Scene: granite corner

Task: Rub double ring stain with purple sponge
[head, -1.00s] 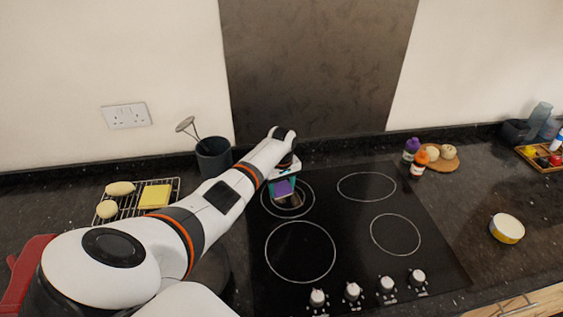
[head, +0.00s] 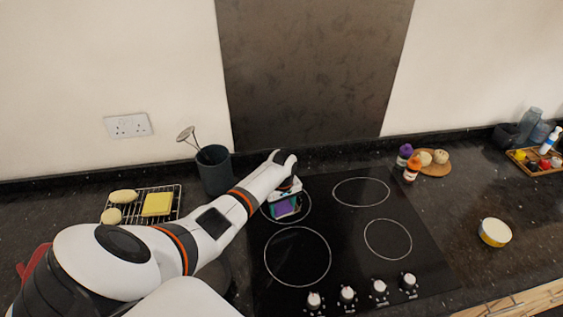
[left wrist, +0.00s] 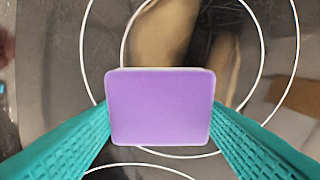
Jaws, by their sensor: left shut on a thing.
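The purple sponge (left wrist: 160,105) sits between the teal fingers of my left gripper (left wrist: 160,118), which is shut on it. In the head view my left gripper (head: 286,205) holds the sponge (head: 283,209) over the back-left ring of the black cooktop (head: 345,235). The left wrist view shows two white rings, one inside the other, around a brownish blurred patch (left wrist: 160,35) beyond the sponge. I cannot tell whether that patch is stain or reflection. Whether the sponge touches the glass is unclear. My right gripper is not in view.
A dark pot with a utensil (head: 214,170) stands behind my left arm. A wire rack (head: 140,214) with yellow items is at left. Several knobs (head: 347,295) line the cooktop's front. A yellow-sided bowl (head: 495,232) is farther right.

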